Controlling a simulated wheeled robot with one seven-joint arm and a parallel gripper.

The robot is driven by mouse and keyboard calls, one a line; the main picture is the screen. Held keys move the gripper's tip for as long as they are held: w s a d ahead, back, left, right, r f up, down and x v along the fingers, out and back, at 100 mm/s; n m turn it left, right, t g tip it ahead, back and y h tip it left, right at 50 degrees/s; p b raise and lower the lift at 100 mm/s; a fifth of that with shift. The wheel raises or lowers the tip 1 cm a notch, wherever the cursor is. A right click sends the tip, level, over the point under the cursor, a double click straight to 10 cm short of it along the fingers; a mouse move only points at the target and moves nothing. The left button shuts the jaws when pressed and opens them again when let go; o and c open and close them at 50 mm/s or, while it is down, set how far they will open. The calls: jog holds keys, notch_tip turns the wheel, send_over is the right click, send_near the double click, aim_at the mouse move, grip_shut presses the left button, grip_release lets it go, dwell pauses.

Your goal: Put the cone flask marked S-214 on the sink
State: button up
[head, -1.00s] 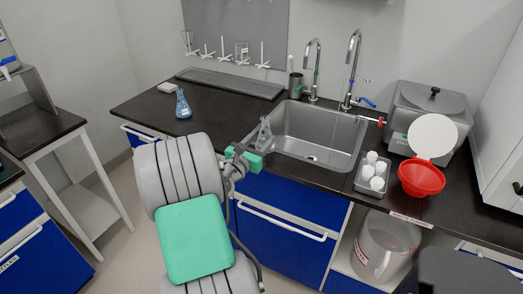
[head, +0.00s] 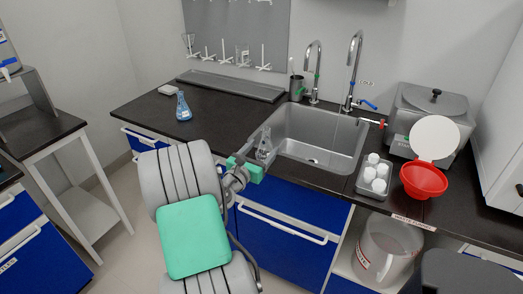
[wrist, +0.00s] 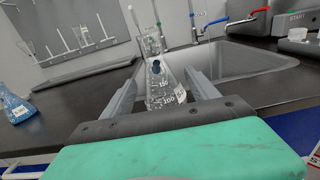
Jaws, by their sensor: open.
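A clear cone flask (wrist: 163,92) with graduation marks and a small white label stands upright between the fingers of my gripper (wrist: 165,72) in the wrist view. The fingers are spread, with a gap on each side of it. In the head view the clear flask (head: 264,148) is at the left front corner of the sink (head: 318,135), partly behind my gripper (head: 258,152). I cannot tell whether its base rests on the rim or the counter. A flask with blue liquid (head: 183,106) stands on the counter to the left; it also shows in the wrist view (wrist: 14,108). Neither label is readable.
Two tall taps (head: 352,72) rise behind the sink. A rack of white-capped bottles (head: 374,178), a red funnel (head: 423,180) and a grey machine (head: 430,110) stand to the right. The black counter (head: 222,113) is largely clear between blue flask and sink.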

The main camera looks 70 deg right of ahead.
jog(key=shift+r, duration=0.25)
jog(key=w+a, duration=0.1)
jog(key=a, duration=1.1)
jog(key=w+a+f+m+t+y, duration=0.1)
jog(key=w+a+f+m+y, duration=0.25)
jog(key=a, duration=0.25)
jog(key=w+a+f+m+t+y, duration=0.1)
jog(key=w+a+f+m+y, duration=0.3)
jog(key=a, duration=0.3)
jog(key=w+a+f+m+t+y, duration=0.2)
jog(key=w+a+m+y, duration=0.2)
jog(key=a+m, duration=0.2)
jog(key=s+a+r+m+y, duration=0.1)
jog(key=a+y, duration=0.2)
jog(key=a, duration=0.8)
jog(key=s+a+r+m+y, duration=0.2)
jog(key=a+y, duration=0.1)
jog(key=a, duration=0.9)
jog(key=shift+a+y, duration=0.25)
jog(key=shift+y, duration=0.1)
